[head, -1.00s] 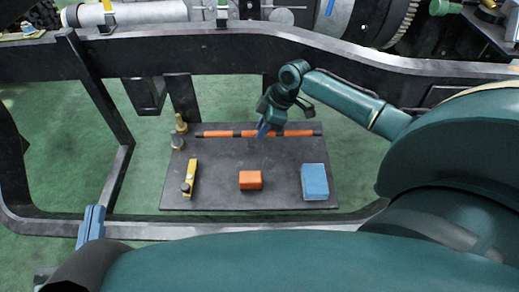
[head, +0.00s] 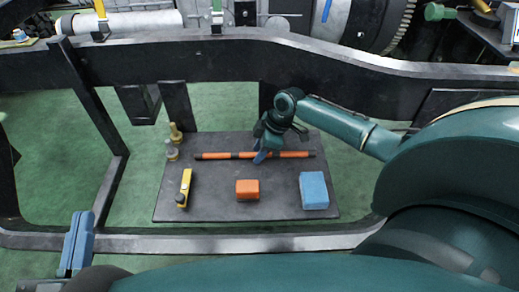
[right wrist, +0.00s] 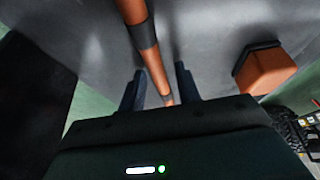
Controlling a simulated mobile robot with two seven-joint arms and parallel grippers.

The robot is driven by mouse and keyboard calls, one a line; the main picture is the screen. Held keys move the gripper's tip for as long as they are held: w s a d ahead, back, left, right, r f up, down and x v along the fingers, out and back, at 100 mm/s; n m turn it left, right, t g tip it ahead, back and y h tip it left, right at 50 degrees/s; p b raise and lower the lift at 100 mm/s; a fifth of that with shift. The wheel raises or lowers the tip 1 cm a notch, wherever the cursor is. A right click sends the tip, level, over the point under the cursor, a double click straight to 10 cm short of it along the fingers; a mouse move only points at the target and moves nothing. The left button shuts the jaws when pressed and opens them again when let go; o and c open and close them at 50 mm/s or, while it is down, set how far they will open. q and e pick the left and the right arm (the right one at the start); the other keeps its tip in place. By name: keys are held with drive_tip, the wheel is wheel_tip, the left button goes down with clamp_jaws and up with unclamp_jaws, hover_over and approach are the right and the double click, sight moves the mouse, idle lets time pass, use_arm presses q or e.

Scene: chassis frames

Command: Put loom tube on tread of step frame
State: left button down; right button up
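The loom tube (head: 290,154), orange with black bands, lies flat along the back of a dark flat plate (head: 225,180) in the head view. My right gripper (head: 261,157) is over the tube near its middle, fingers pointing down. In the right wrist view, the tube (right wrist: 150,62) runs between the two dark fingers of my right gripper (right wrist: 158,85), which are apart with gaps beside it. I cannot tell which part is the step frame's tread. My left gripper (head: 76,243) is at the lower left, away from the plate, its blue fingers close together and empty.
On the plate are an orange block (head: 247,189), a blue block (head: 313,190), a yellow tool (head: 185,187) and small brass-like fittings (head: 175,133). Dark chassis rails (head: 190,62) surround the plate. Green floor (head: 60,160) shows at the left.

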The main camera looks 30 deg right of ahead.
drive_tip(key=shift+o, duration=0.5)
drive_tip(key=shift+r, duration=0.1)
drive_tip(key=shift+d+r, duration=0.1)
drive_tip(key=shift+r, duration=0.25)
use_arm(q)
drive_tip(key=a+y+p, duration=0.1)
drive_tip(key=p, duration=0.4)
drive_tip(key=shift+f+m+g, duration=0.15)
drive_tip(key=shift+m+g, duration=0.15)
drive_tip(key=shift+m, duration=0.1)
use_arm(e)
drive_tip(key=v, duration=1.1)
drive_tip(key=shift+s+r, duration=0.1)
use_arm(q)
drive_tip(key=shift+s+d, duration=0.1)
drive_tip(key=shift+s, duration=0.05)
